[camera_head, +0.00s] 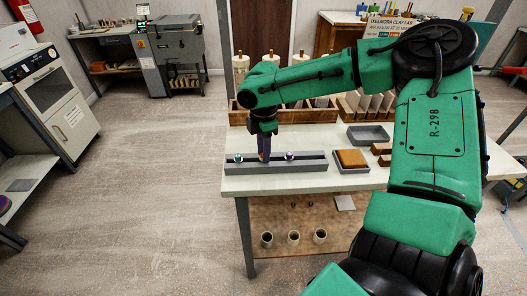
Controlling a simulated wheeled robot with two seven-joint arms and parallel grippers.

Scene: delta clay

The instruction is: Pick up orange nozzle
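A long grey rack (312,167) lies along the front left edge of the white-topped workbench. A small teal-topped piece (238,158) stands on its left part, and a small purple-and-white piece (290,156) stands right of its middle. My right gripper (264,156) points straight down over the rack between these two pieces. Its fingertips are low, close to the rack. I cannot make out an orange nozzle; the gripper hides the spot beneath it. The fingers are too small and dark to tell whether they are open or hold something. My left gripper is not in view.
Right of the rack are a grey tray with an orange-brown block (352,158) and another grey tray (367,135). A wooden rack (240,117) with upright pieces stands at the back. Several cups (293,238) sit on the lower shelf. My green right arm covers the bench's right side.

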